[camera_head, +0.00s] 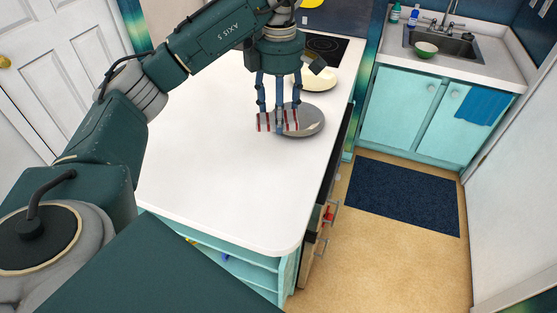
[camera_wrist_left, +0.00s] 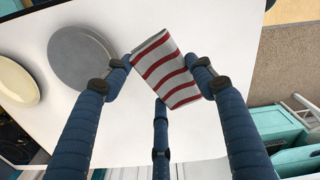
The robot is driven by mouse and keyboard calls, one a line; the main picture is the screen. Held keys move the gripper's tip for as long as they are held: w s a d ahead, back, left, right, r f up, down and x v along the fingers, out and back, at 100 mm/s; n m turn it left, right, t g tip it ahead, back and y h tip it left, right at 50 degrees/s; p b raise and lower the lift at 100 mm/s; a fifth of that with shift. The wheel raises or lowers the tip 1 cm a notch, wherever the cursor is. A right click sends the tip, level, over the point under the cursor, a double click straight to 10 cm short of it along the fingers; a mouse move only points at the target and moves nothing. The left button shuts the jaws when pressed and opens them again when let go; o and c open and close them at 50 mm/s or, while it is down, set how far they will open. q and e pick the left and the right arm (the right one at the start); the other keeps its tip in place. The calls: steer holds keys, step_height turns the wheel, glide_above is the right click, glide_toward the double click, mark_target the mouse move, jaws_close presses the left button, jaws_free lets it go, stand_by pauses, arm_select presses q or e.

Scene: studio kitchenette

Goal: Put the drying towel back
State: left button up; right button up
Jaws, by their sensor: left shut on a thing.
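A red-and-white striped towel (camera_head: 264,121) is held in the fingers of my left gripper (camera_head: 277,112) above the white counter. In the left wrist view the striped towel (camera_wrist_left: 166,70) is a small folded piece, pinched between the fingertips of my left gripper (camera_wrist_left: 165,82). The middle finger shows below it. The gripper points down, beside and partly in front of a round grey plate or lid. I cannot tell how high the towel is above the counter. My right gripper is not in view.
A grey disc (camera_head: 310,122) and a cream plate (camera_head: 317,82) lie on the counter (camera_head: 205,170) near a black cooktop (camera_head: 328,47). A blue cloth (camera_head: 482,106) hangs on a cabinet door below the sink (camera_head: 458,50). A green bowl (camera_head: 426,52) stands at the sink. The near counter is clear.

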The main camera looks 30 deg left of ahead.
arm_select(q)
steer(key=p, duration=0.1)
glide_above(279, 165)
step_height(279, 165, down, 11)
steer(key=shift+r, duration=0.1)
step_height(279, 165, down, 5)
steer(key=shift+r+p, duration=0.15)
steer(key=shift+p, duration=0.6)
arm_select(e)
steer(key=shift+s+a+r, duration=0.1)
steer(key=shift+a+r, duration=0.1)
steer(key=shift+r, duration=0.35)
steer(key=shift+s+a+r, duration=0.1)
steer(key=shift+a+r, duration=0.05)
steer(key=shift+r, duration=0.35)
arm_select(q)
steer(key=shift+f, duration=0.2)
steer(key=o, duration=1)
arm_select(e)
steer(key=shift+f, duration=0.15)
